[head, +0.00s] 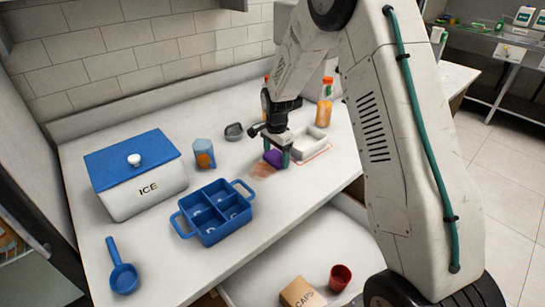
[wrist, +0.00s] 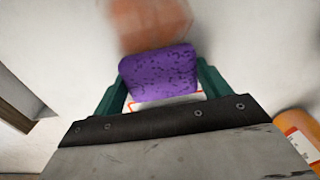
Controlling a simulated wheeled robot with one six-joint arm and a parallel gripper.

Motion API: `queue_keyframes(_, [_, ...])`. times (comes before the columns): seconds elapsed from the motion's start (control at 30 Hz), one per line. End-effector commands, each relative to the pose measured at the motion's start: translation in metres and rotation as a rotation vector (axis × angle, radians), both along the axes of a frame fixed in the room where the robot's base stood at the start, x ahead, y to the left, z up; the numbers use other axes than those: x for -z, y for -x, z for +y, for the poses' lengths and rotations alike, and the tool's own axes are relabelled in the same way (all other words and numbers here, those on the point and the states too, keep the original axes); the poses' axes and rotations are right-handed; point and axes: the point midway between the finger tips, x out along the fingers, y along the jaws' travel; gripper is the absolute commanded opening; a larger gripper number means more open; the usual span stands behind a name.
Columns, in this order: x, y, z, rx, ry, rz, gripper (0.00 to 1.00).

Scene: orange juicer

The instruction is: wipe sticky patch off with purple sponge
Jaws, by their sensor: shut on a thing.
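The purple sponge (head: 274,158) is held between the green fingers of my gripper (head: 278,150). In the wrist view the sponge (wrist: 159,73) fills the space between the two fingertips of my gripper (wrist: 160,80). The sticky patch (head: 262,170) is a faint reddish-brown smear on the white counter, at the sponge's lower left in the head view. In the wrist view the patch (wrist: 148,22) shows as a blurred brown area just beyond the sponge. I cannot tell whether the sponge touches the counter.
A white tray (head: 311,141) on a red-outlined spot and an orange bottle (head: 325,103) stand right of my gripper. The counter's front edge is near.

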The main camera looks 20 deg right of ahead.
Motion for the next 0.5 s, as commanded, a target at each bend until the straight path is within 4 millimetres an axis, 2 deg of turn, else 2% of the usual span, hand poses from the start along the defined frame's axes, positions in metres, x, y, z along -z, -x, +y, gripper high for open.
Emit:
queue_keyframes(0.03, [-0.015,-0.001,0.001,-0.001,0.0,-0.006,0.51])
queue_keyframes(0.5, [-0.056,0.0,-0.002,0.002,0.0,-0.003,0.51])
